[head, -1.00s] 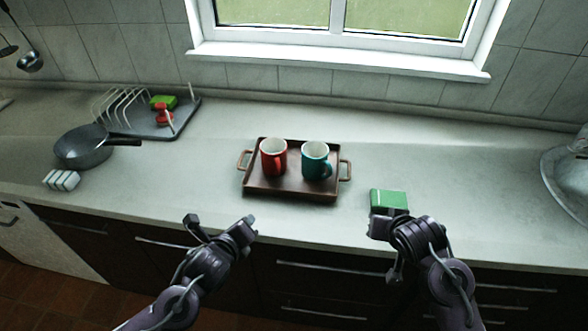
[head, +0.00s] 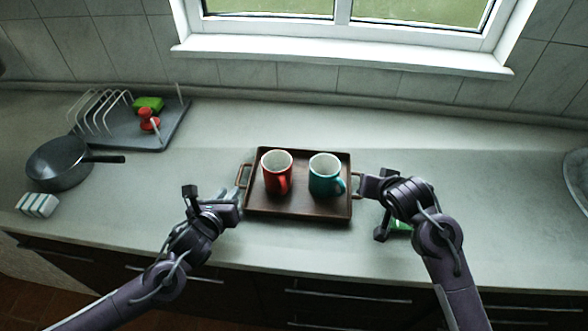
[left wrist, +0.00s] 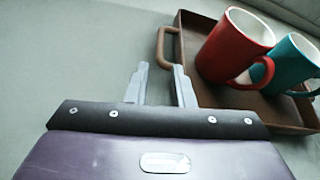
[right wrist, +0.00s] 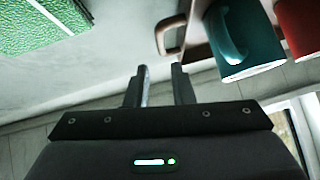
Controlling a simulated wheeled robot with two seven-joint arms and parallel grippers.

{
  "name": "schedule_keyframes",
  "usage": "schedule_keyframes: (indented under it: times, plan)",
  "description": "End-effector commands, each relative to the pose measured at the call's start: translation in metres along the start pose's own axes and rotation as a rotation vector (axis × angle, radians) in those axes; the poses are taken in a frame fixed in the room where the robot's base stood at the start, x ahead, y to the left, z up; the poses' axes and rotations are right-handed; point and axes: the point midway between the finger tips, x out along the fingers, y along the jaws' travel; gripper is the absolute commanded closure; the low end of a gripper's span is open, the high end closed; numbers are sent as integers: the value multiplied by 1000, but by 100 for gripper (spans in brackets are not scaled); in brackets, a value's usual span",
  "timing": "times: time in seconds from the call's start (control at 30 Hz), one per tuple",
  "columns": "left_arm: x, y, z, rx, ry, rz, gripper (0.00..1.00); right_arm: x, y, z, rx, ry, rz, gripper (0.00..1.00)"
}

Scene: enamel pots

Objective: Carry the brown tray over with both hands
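The brown tray (head: 300,208) lies on the counter with a red mug (head: 275,176) and a teal mug (head: 322,180) upright on it. Each short side has a loop handle. My left gripper (head: 236,203) is open beside the left handle (head: 241,176). In the left wrist view that handle (left wrist: 162,45) lies just beyond the parted fingers (left wrist: 160,82), with nothing between them. My right gripper (head: 363,187) is open close to the right handle, which it partly hides in the head view. In the right wrist view this handle (right wrist: 160,38) lies ahead of the empty fingers (right wrist: 160,82).
A pan (head: 60,165), a striped block (head: 37,205) and a dish rack (head: 160,132) stand left. The counter behind the tray is clear.

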Motion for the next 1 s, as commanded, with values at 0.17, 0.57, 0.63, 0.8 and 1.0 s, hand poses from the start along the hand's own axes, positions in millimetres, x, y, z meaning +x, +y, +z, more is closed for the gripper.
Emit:
schedule_keyframes:
  times: [0.17,0.57,0.63,0.8,1.0]
  plan:
    - [0,-1,-1,-2,2,-1,78,0,0,0,0,-1,0,78]
    - [8,-1,0,-3,0,0,78,8,0,0,-1,-2,1,78]
    - [17,0,0,-3,-1,0,78,16,0,0,0,-1,1,78]
    - [44,0,1,-4,-1,1,78,43,0,-1,0,-1,1,78]
    - [69,0,0,-3,0,0,78,69,0,0,0,-1,1,78]
